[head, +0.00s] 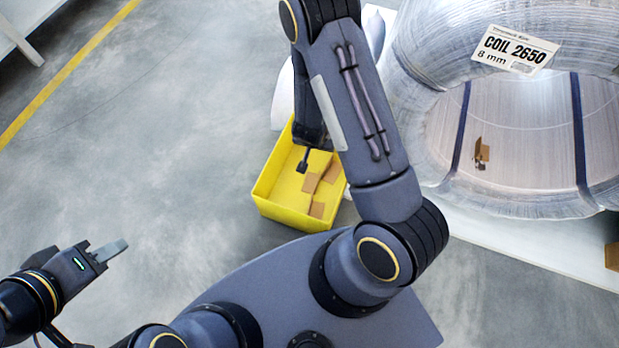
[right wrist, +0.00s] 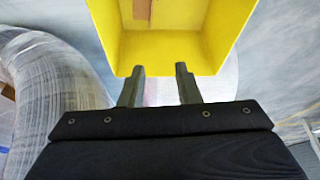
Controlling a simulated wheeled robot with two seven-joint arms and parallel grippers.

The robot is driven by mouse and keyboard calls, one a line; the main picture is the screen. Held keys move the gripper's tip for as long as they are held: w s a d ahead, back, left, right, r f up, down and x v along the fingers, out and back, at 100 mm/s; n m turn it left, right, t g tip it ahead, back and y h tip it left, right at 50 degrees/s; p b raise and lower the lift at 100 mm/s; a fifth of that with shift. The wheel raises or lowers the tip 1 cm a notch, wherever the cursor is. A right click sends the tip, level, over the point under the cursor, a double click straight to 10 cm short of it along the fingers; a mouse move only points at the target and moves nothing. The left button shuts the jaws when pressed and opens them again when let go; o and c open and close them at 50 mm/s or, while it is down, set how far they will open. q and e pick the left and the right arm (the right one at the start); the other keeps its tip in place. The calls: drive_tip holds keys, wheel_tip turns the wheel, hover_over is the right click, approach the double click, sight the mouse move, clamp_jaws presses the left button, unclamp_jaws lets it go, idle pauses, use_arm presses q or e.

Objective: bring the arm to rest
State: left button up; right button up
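My right arm reaches across the head view, and its gripper (head: 303,164) hangs over the yellow bin (head: 283,216). In the right wrist view its two fingers (right wrist: 159,80) stand apart with nothing between them. The yellow bin (right wrist: 175,52) shows just beyond the fingertips. My left gripper (head: 112,251) is at the lower left over bare floor, with no object seen in it. Its fingers are seen from the side, so I cannot tell whether they are apart.
Brown cardboard pieces (head: 326,182) lie in the bin. A large wrapped coil (head: 419,55) with a label reading COIL 2650 (head: 515,49) lies at the right on a white base (head: 505,248). A small brown piece (head: 482,153) shows inside its opening.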

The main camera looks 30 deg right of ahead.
drive_tip(key=shift+s+a+r, duration=0.15)
drive_tip(key=shift+s+r, duration=0.05)
drive_tip(key=shift+r, duration=0.3)
drive_tip(key=a+r+n+t+y, duration=0.1)
drive_tip(key=a+r+y, duration=0.2)
drive_tip(key=r, duration=0.7)
drive_tip(key=a+r+n+t+y, duration=0.1)
drive_tip(key=a+r+y, duration=0.3)
drive_tip(key=r, duration=0.6)
drive_tip(key=s+r+n, duration=0.2)
drive_tip(key=s+r, duration=0.4)
drive_tip(key=s, duration=0.3)
drive_tip(key=s+r+n, duration=0.3)
drive_tip(key=s+r, duration=0.3)
drive_tip(key=s, duration=0.4)
wheel_tip(320, 180, up, 28)
drive_tip(key=p, duration=2.8)
drive_tip(key=shift+d, duration=0.4)
